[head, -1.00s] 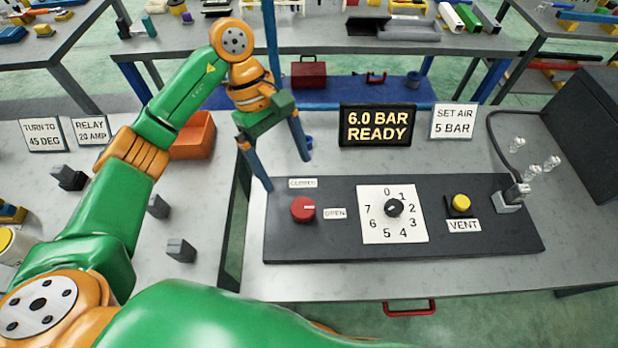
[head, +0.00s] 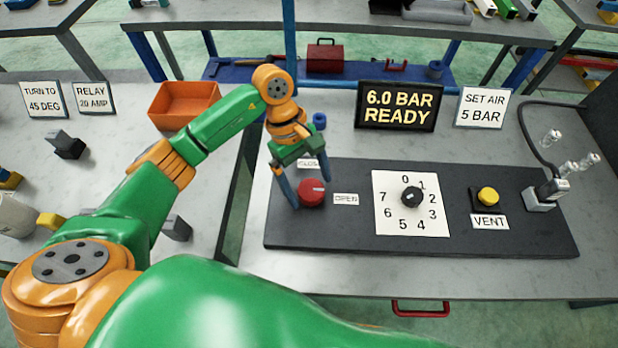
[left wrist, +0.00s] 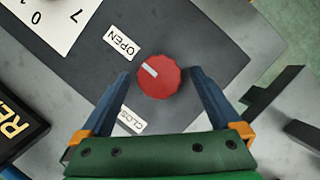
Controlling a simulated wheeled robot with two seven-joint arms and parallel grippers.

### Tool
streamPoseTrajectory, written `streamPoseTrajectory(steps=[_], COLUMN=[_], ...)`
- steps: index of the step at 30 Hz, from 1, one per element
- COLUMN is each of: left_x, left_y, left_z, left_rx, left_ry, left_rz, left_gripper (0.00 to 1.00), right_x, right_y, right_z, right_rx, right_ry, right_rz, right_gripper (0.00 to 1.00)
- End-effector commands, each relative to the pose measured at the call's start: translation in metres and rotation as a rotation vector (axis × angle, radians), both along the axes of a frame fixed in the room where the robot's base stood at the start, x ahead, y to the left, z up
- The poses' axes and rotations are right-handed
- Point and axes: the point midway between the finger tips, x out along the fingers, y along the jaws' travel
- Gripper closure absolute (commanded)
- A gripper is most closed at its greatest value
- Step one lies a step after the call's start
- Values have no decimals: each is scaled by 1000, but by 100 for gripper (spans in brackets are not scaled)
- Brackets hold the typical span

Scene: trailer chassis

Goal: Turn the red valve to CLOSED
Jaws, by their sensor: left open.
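The red valve (head: 312,192) is a round knob on the dark panel (head: 350,245), beside the OPEN label (head: 346,199). In the left wrist view the valve (left wrist: 160,84) has a white mark pointing up-left, toward the OPEN label (left wrist: 121,43). The CLOSED label (left wrist: 131,121) is partly hidden by a finger. My left gripper (head: 309,190) points down at the valve. Its blue fingers are open, one on each side of the knob in the left wrist view (left wrist: 160,73), with gaps showing. I cannot tell how far the tips reach down. My right gripper is not in view.
Right of the valve on the panel are a numbered dial (head: 412,197), a yellow VENT button (head: 488,197) and a cable connector (head: 545,194). A display (head: 398,106) reading "6.0 BAR READY" and a SET AIR sign (head: 484,108) stand behind. An orange bin (head: 184,105) is left.

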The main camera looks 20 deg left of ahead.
Motion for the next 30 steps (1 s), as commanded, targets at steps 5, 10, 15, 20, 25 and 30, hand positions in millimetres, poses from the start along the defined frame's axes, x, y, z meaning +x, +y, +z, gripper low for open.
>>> streamPoseTrajectory(steps=[5, 10, 15, 20, 25, 30], left_x=[-1, -1, -1, 0, -1, -1], left_y=[-2, -1, -1, -1, 0, 0], left_z=[-4, -4, -4, -4, -5, -6], left_rx=[-1, -1, -1, -1, 1, 0], left_ry=[-1, -1, -1, -1, -3, -4], left_rz=[-1, -1, -1, 2, 32, 117], left_gripper=[2, 23, 69, 87, 87, 87], right_x=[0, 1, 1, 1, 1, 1], right_y=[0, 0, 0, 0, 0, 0], right_z=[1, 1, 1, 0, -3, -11], right_rx=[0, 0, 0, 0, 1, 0], right_ry=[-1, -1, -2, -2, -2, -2], right_rz=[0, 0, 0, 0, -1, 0], right_gripper=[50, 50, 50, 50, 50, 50])
